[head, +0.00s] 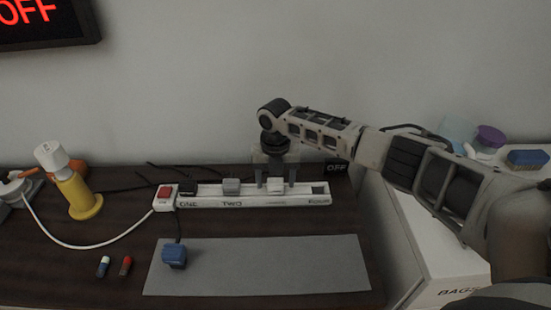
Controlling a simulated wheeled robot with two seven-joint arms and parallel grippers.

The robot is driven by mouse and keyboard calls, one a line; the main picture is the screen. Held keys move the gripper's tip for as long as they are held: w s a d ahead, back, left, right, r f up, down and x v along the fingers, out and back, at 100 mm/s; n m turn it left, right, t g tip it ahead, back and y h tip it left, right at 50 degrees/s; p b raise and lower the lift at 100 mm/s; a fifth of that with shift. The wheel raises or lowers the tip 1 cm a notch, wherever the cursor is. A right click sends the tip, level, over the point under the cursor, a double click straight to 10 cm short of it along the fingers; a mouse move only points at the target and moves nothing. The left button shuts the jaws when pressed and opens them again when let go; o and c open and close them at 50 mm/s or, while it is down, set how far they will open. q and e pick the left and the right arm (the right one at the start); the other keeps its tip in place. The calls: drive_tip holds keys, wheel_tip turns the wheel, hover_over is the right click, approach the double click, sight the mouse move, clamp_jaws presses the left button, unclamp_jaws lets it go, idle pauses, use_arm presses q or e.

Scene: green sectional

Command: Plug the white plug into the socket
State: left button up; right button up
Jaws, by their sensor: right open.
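A grey plug (231,186) stands at position TWO. My left gripper is not in view.
A red switch (165,192) is at the strip's left end. A blue plug (174,256) lies on the grey mat (270,270). A yellow stand (78,195) with a white top is at left. The mat's right part is clear.

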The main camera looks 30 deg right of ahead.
sight(276, 182)
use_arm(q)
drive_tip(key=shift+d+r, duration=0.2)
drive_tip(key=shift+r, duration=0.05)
use_arm(e)
wheel_tip(276, 182, up, 16)
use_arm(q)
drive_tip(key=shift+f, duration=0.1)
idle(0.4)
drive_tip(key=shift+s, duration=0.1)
use_arm(e)
drive_tip(key=shift+s+f, duration=0.1)
